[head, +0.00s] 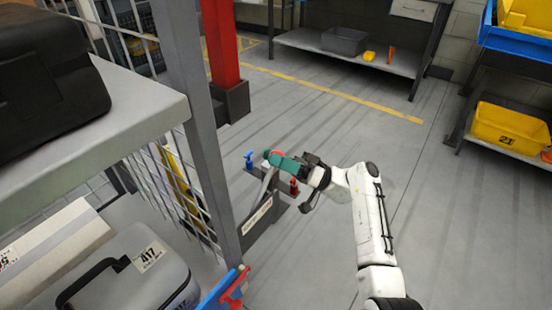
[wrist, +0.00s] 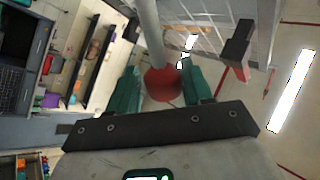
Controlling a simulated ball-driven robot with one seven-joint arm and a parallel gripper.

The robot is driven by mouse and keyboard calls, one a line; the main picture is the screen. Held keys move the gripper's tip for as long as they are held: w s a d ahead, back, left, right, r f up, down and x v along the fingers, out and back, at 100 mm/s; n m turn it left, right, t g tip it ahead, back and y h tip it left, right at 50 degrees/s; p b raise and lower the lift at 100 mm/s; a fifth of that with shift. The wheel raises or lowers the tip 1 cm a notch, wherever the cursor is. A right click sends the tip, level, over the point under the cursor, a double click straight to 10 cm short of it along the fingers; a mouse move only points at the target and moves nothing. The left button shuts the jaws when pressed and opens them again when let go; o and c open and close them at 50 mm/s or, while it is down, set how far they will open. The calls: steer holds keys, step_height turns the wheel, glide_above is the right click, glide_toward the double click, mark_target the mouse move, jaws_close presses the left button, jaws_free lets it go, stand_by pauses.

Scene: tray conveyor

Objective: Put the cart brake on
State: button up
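The brake lever (head: 268,181) is a pale bar rising from a dark base with a white label plate (head: 257,215), beside the grey upright post. Its red ball knob (head: 277,153) is partly covered by my teal fingers in the head view. In the wrist view the red knob (wrist: 163,84) sits between both fingers, and the pale lever bar (wrist: 150,35) runs up past it. My gripper (head: 283,160) appears closed around the knob, with a finger touching each side. The lettering on the plate is too small to read.
A small blue fitting (head: 249,161) and a red one (head: 294,187) stand either side of the lever. The grey post (head: 205,150) and wire mesh are close on the left. A shelf (head: 130,115) holds a black case (head: 45,75). The floor to the right is clear.

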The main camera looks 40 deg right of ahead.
steer(key=v, duration=1.1)
stand_by(0.6)
